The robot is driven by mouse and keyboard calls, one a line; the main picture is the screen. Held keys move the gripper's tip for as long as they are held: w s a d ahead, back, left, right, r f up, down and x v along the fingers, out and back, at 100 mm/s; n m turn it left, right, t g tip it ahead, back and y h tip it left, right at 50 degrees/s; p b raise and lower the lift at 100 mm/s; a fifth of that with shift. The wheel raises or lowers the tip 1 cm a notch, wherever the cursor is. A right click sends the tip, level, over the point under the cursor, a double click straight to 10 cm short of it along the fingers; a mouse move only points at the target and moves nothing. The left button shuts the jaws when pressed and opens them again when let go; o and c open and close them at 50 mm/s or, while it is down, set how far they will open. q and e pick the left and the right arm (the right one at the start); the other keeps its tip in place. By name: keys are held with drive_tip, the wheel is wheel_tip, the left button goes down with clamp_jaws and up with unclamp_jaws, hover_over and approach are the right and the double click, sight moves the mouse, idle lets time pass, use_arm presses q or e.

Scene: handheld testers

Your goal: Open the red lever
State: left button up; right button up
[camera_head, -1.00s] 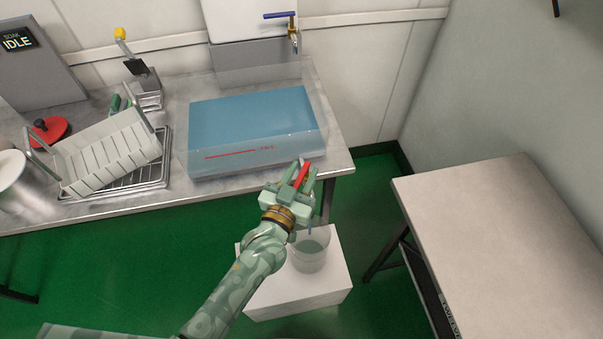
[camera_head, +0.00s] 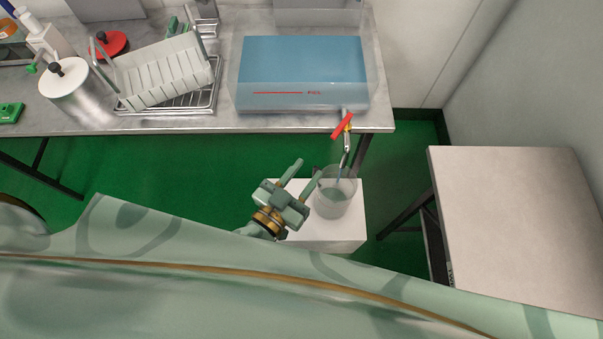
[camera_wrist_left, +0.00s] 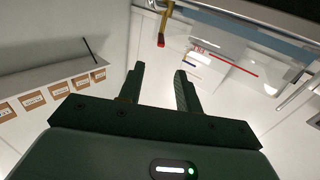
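The red lever (camera_head: 343,125) sits on a small tap below the front right corner of the clear blue-filled tank (camera_head: 305,75). It lies slanted, its upper end to the right. In the left wrist view a red tip (camera_wrist_left: 161,43) on a yellow stem shows beyond the fingers. My left gripper (camera_head: 308,172) is open and empty, below and left of the lever and apart from it. Its spread fingers also show in the left wrist view (camera_wrist_left: 160,72). A clear beaker (camera_head: 335,197) stands under the spout. A thin bluish line runs into it; I cannot tell whether it is liquid. My right gripper is out of view.
The beaker stands on a white block (camera_head: 345,235). A pale side table (camera_head: 515,220) is at the right. The steel bench (camera_head: 190,122) holds a rack (camera_head: 165,70) and a steel pot (camera_head: 85,95). Green floor is free between bench and block.

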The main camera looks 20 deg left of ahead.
use_arm(q)
drive_tip(key=shift+s+a, duration=0.1)
drive_tip(key=shift+s, duration=0.2)
